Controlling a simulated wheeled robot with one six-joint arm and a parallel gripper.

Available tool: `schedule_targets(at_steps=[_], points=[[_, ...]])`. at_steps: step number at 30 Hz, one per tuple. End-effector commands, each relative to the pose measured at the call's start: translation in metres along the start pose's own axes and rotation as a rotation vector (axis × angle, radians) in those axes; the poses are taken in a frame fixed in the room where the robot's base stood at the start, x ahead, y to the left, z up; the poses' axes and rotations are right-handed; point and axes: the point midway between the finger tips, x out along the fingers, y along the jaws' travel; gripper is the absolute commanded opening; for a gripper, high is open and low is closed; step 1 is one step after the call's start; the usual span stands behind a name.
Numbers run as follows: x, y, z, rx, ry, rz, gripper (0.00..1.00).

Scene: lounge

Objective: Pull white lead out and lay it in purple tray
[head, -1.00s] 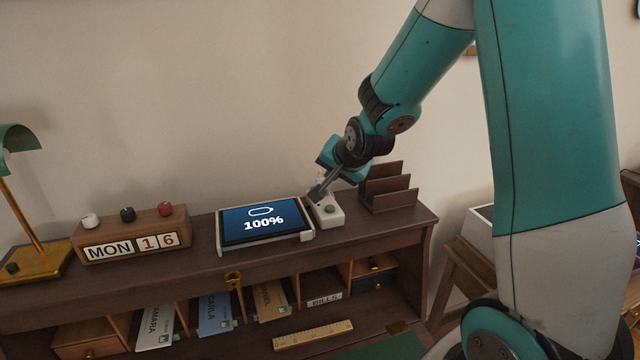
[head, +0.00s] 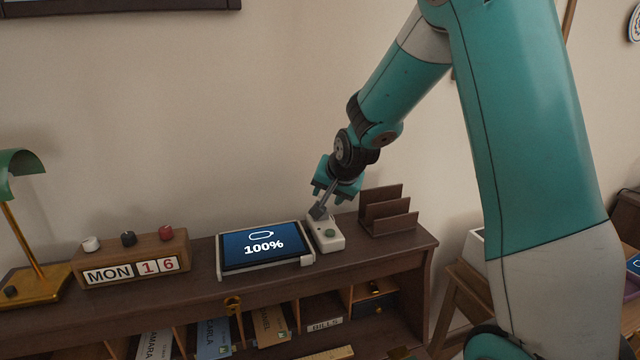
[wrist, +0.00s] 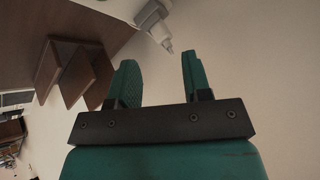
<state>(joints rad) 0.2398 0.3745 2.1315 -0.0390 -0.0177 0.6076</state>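A white dock box (head: 328,236) with a green button stands on the desk top, right of the tablet. A greyish plug (head: 319,212), probably the white lead's end, leans up from the dock's back toward my gripper (head: 333,192). My gripper is open just above it. The wrist view shows the plug tip (wrist: 167,45) ahead of and between my open fingers (wrist: 160,80), with nothing held. How deep the plug sits is hidden. A purple edge, likely the purple tray (head: 632,289), shows at the far right with a blue screen over it.
The tablet (head: 262,247), reading 100%, lies in a white frame beside the dock. A wooden letter rack (head: 388,215) stands close to the right of the dock. A date block (head: 132,262) and a lamp (head: 35,235) stand at left. The wall is behind.

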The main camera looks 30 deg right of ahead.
Motion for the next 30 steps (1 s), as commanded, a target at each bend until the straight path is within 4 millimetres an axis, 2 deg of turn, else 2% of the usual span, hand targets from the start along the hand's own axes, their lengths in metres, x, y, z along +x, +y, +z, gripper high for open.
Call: schedule_targets(at_steps=[1,3,7,12,20,30], points=[[0.004,-0.009,-0.012,-0.06,-0.053,0.038,0.45],[0.011,-0.016,-0.022,-0.159,-0.15,0.097,0.45],[0.017,-0.026,-0.038,-0.33,-0.338,0.183,0.45],[0.013,-0.035,-0.048,-0.48,-0.532,0.234,0.45],[0.011,-0.036,-0.049,-0.539,-0.618,0.246,0.45],[0.035,-0.024,-0.034,-0.535,-0.617,0.247,0.45]])
